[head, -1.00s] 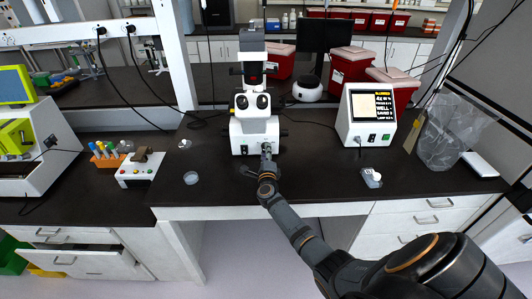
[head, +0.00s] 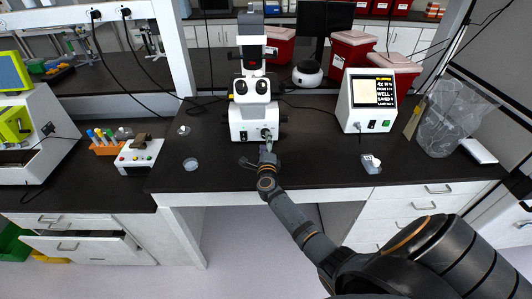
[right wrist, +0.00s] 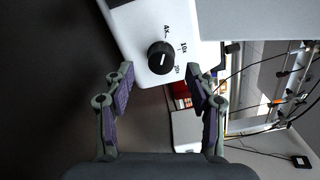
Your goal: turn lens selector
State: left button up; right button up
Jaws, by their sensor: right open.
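The white microscope (head: 253,105) stands upright on the dark bench in the head view. Its lens selector, a black round knob (right wrist: 161,57) with a white mark, shows in the right wrist view on a white panel printed 4x, 10x and 20x. The knob also shows small in the head view (head: 266,133). My right gripper (right wrist: 158,83) is open and empty, its two fingers spread on either side below the knob, apart from it. In the head view my right gripper (head: 268,148) is just in front of the microscope's base. My left gripper is out of view.
A white box with a lit screen (head: 367,100) stands right of the microscope. A small clear dish (head: 190,164) lies to the left, and a small white item (head: 371,163) to the right. The bench (head: 320,150) around the right gripper is mostly clear.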

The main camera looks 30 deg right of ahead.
jog(key=v, duration=0.9)
jog(key=shift+s+a, duration=0.1)
jog(key=shift+a, duration=0.05)
